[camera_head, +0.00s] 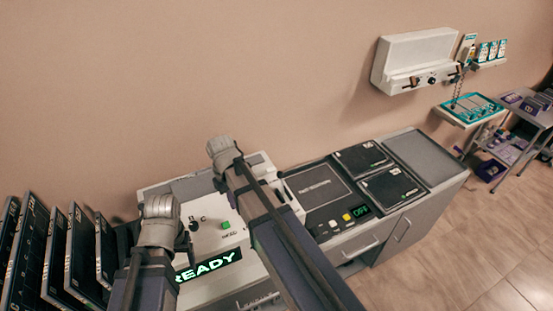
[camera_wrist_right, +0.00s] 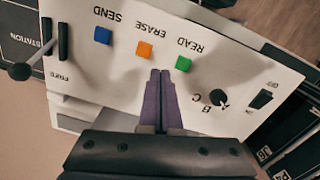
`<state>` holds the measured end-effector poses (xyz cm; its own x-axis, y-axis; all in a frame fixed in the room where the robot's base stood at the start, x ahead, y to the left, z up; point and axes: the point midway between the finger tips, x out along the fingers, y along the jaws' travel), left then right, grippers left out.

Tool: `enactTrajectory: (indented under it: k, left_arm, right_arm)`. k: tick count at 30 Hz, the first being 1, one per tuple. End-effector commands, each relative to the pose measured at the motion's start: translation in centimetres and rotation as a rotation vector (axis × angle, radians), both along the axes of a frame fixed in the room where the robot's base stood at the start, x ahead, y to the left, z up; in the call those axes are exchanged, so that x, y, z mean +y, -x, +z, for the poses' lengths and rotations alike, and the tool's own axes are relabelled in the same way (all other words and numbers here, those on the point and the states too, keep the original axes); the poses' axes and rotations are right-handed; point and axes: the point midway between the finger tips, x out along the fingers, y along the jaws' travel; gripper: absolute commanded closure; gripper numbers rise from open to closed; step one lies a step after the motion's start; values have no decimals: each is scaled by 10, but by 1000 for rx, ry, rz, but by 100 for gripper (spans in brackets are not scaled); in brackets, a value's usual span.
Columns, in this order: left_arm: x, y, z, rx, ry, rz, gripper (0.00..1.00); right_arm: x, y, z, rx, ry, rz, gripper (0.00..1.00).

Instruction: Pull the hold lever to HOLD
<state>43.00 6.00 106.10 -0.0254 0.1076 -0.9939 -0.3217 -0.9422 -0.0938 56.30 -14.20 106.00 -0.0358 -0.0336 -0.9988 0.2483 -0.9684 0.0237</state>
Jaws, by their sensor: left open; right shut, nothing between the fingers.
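The hold lever (camera_wrist_right: 32,63) shows at the left of the right wrist view, a grey rod with a dark round knob beside dark slots in a white panel (camera_wrist_right: 115,75). An upside-down label reading FREE is beside the slots. My right gripper (camera_wrist_right: 160,76) is shut and empty, its fingers over the panel below the orange and green buttons, well to the right of the lever. In the head view my right arm covers part of the console (camera_head: 205,243), and I cannot make out the lever. My left arm reaches over the console's left side; its fingers are hidden.
The panel carries a blue button (camera_wrist_right: 102,35), an orange button (camera_wrist_right: 144,48), a green button (camera_wrist_right: 183,63), a dial (camera_wrist_right: 218,97) and a switch (camera_wrist_right: 260,99). A READY display (camera_head: 210,263) is lit. Dark racks (camera_head: 80,255) stand left; a grey cabinet (camera_head: 425,160) stands right.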

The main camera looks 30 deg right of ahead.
Motion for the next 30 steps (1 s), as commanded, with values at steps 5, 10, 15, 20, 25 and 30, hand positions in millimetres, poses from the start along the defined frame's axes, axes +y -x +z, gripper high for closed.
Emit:
enactTrajectory:
  k: [5, 10, 15, 20, 25, 30]
  left_arm:
    - [0, 0, 44, 0, 1, 3, 28]
    - [0, 0, 64, 1, 0, 5, 28]
    - [0, 0, 73, 1, 1, 6, 28]
    - [0, 0, 75, 1, 1, 7, 28]
    - [0, 0, 74, 1, 1, 7, 28]
    - [0, 0, 74, 1, 1, 7, 28]
  right_arm:
    - [-80, -76, 44, -12, -40, -56, 100]
    - [-143, -111, 64, -25, -66, -85, 100]
    - [-180, -126, 74, -35, -80, -101, 100]
    - [-191, -128, 75, -38, -84, -104, 100]
    - [-191, -128, 74, -38, -84, -103, 100]
    - [-190, -128, 74, -38, -84, -104, 100]
